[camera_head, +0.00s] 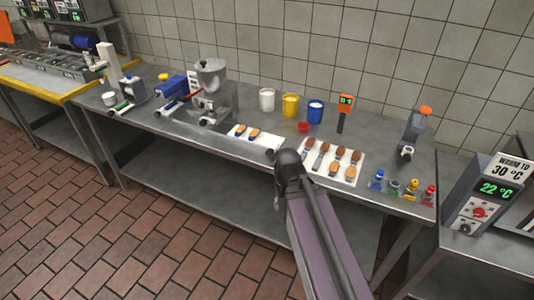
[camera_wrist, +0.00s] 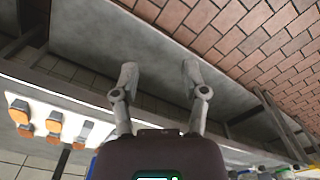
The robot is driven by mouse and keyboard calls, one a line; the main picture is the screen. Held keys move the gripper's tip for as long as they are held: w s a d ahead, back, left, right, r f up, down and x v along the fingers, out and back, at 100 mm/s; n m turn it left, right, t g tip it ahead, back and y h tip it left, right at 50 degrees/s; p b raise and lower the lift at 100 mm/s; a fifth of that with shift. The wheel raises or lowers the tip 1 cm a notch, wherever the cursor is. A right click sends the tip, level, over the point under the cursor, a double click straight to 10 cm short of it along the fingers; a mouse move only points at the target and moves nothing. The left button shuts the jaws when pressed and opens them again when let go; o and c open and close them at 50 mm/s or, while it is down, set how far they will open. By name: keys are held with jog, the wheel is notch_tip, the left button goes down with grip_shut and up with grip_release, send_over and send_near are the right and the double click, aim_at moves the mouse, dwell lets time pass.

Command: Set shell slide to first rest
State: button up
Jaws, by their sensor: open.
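My gripper (camera_head: 287,160) is over the front edge of the steel table, between two white boards. In the wrist view my gripper (camera_wrist: 159,72) has its two fingers spread apart with nothing between them. The shell slide is not clearly identifiable. Candidates are the low white and blue device with a green-tipped handle (camera_head: 122,107) at the table's left, and the blue unit with a red-tipped handle (camera_head: 168,106) beside the hopper machine (camera_head: 211,95). Both are far left of my gripper. The small white board (camera_head: 238,131) bears orange-brown pieces.
A larger white board (camera_head: 318,170) holds several brown and tan pieces and shows in the wrist view (camera_wrist: 84,125). White, yellow and blue pots (camera_head: 290,104) stand behind. Small coloured bottles (camera_head: 411,188) stand right. A lower shelf (camera_head: 195,163) runs underneath.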

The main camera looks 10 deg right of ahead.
jog(key=o, duration=0.3)
jog(key=shift+d, duration=0.15)
jog(key=m+t+h+b, duration=0.5)
jog(key=t+h+b, duration=0.75)
jog(key=b, duration=1.05)
send_near(268, 155)
jog(key=s+t+y, duration=0.2)
jog(key=s, duration=0.2)
jog(key=shift+w+a, duration=0.15)
jog(key=shift+a, duration=0.2)
jog(key=shift+w, duration=0.1)
jog(key=x, duration=1.3)
jog(key=shift+w+d, duration=0.15)
jog(key=shift+d, duration=0.15)
